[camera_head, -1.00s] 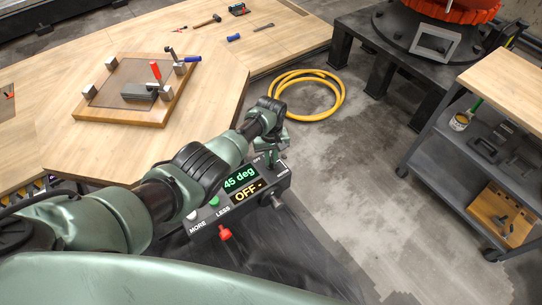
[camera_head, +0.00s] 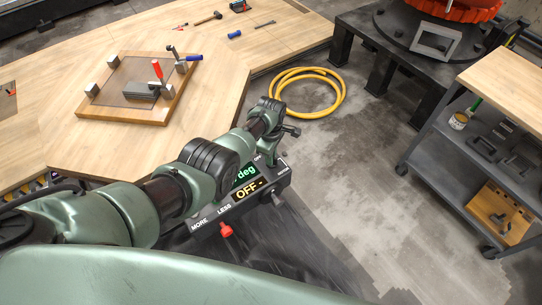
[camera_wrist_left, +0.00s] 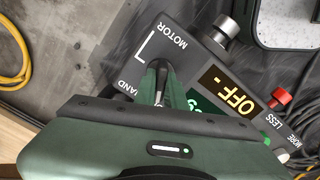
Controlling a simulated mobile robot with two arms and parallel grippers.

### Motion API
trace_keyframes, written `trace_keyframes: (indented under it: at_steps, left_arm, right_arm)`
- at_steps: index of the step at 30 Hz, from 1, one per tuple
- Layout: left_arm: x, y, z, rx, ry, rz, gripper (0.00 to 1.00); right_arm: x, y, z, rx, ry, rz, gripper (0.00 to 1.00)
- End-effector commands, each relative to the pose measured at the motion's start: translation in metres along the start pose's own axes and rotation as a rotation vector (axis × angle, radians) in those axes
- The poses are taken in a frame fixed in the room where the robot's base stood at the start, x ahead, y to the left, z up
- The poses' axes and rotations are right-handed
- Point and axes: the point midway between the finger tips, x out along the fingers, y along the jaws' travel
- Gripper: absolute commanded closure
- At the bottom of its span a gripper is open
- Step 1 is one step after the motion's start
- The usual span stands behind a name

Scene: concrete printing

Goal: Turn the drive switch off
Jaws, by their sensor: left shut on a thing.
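The dark control box (camera_head: 212,221) stands below my left arm in the head view. Its amber display (camera_wrist_left: 228,92) reads OFF. A green display (camera_head: 246,174) above that one is partly covered by my arm and shows "deg". My left gripper (camera_wrist_left: 160,92) is shut on a small switch lever (camera_wrist_left: 158,68) on the box face, between the labels MOTOR and one ending in "AND". In the head view my left gripper (camera_head: 276,148) is at the box's far end and hides the lever. My right gripper is not in view.
A red button (camera_head: 226,230) and a metal knob (camera_head: 278,198) stick out from the box. The wooden bench (camera_head: 60,140) is to the left, a yellow hose (camera_head: 338,100) lies on the floor, and a grey cart (camera_head: 440,158) stands right. Floor between is clear.

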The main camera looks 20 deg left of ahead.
Motion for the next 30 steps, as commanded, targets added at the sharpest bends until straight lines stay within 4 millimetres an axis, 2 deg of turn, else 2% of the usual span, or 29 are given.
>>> trace_keyframes:
  at_steps: [9, 26, 27, 28, 30]
  left_arm:
    - [-0.0012, 0.0007, -0.0008, -0.122, 0.003, 0.002, 1.0]
    - [-0.0015, 0.001, -0.0013, -0.149, 0.002, 0.003, 1.0]
    - [-0.0015, 0.001, -0.0013, -0.149, 0.002, 0.003, 0.78]
    - [-0.0015, 0.0009, -0.0012, -0.149, 0.002, 0.003, 0.7]
    - [-0.0013, 0.0007, -0.001, -0.148, 0.002, 0.003, 0.67]
  right_arm:
    - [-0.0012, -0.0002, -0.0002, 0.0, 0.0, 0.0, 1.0]
    - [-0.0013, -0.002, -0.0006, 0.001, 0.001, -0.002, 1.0]
    - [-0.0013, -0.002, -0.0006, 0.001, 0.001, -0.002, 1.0]
    - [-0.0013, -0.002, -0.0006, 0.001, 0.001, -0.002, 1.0]
    - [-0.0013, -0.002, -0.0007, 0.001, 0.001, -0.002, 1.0]
